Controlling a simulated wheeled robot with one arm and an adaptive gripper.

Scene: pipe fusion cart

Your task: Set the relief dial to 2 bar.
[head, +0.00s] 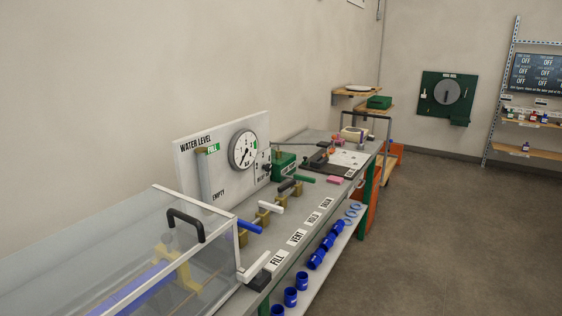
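A white panel (215,183) marked WATER LEVEL, FILL and EMPTY stands upright at the back of the bench, seen at an angle. A round white pressure gauge (243,150) with a dark needle is mounted on it. A small dark knob (267,166), apparently the relief dial, sits at the panel's right edge, just right of and below the gauge. Small digits surround it, and partly readable lettering is below it. Its pointer setting is too small to read. My gripper is not in view.
A clear box (120,265) with a black handle fills the bench's near left. Several valve levers line the bench behind labels FILL (277,261), VENT, HOLD and DRAIN. A green box (284,165) stands right of the panel. Blue fittings sit on a lower shelf; open floor (440,230) lies right.

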